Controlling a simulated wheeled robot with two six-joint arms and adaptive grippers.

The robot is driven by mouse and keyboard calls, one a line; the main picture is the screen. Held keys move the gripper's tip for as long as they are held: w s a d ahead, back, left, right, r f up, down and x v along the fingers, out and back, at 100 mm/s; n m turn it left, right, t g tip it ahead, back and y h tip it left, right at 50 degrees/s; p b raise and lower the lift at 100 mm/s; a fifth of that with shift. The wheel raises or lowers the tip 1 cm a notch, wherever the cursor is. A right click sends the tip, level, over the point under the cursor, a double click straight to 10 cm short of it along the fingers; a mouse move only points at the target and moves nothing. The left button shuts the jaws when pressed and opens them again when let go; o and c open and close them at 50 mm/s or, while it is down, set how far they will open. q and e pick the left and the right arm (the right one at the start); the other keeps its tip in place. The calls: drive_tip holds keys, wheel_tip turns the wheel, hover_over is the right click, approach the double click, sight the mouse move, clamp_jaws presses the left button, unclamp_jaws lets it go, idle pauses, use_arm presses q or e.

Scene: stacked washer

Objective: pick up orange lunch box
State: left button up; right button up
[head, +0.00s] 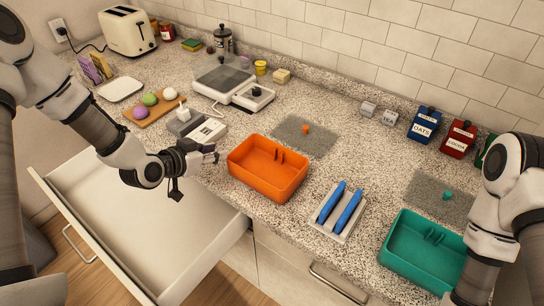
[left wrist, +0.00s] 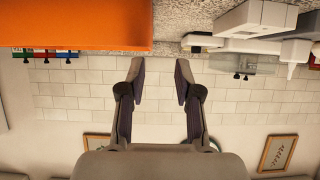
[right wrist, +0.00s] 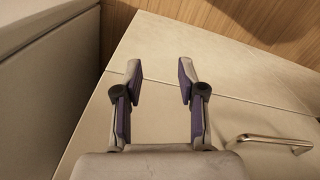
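The orange lunch box (head: 268,170) is an open, rounded rectangular tray with a small divider inside. It sits on the speckled counter near the front edge, in the middle of the head view. Its orange side (left wrist: 75,30) fills the upper left of the left wrist view. My left gripper (head: 215,153) is just left of the box, apart from it; its fingers (left wrist: 158,80) are spread and empty. My right gripper (right wrist: 160,75) is open and empty, facing a cabinet front; in the head view it is hidden.
An open drawer (head: 150,225) juts out below the left arm. A white tray with blue items (head: 338,212) and a teal lunch box (head: 422,252) stand to the right. A grey mat (head: 303,135) lies behind the orange box. A white device (head: 200,130) stands behind the left gripper.

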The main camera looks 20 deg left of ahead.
sight(242, 159)
use_arm(q)
drive_tip(key=shift+w+d+f+p, duration=0.2)
drive_tip(key=shift+w+d, duration=0.1)
drive_tip(key=shift+d, duration=0.15)
drive_tip(key=shift+w+d+f+p, duration=0.15)
drive_tip(key=shift+w+d, duration=0.1)
drive_tip(key=shift+d, duration=0.2)
drive_tip(key=p+x, duration=0.2)
drive_tip(key=x, duration=0.5)
drive_tip(key=shift+f, duration=0.15)
drive_tip(key=shift+w+d+f, duration=0.2)
drive_tip(key=shift+w+d, duration=0.05)
drive_tip(key=shift+w, duration=0.05)
drive_tip(key=shift+w+f, duration=0.1)
drive_tip(key=shift+c, duration=1)
drive_tip(key=shift+a, duration=0.1)
clamp_jaws()
use_arm(e)
drive_tip(key=r, duration=0.1)
drive_tip(key=s+r, duration=0.1)
drive_tip(key=r, duration=0.1)
drive_tip(key=shift+s+r, duration=0.2)
drive_tip(key=shift+r, duration=0.05)
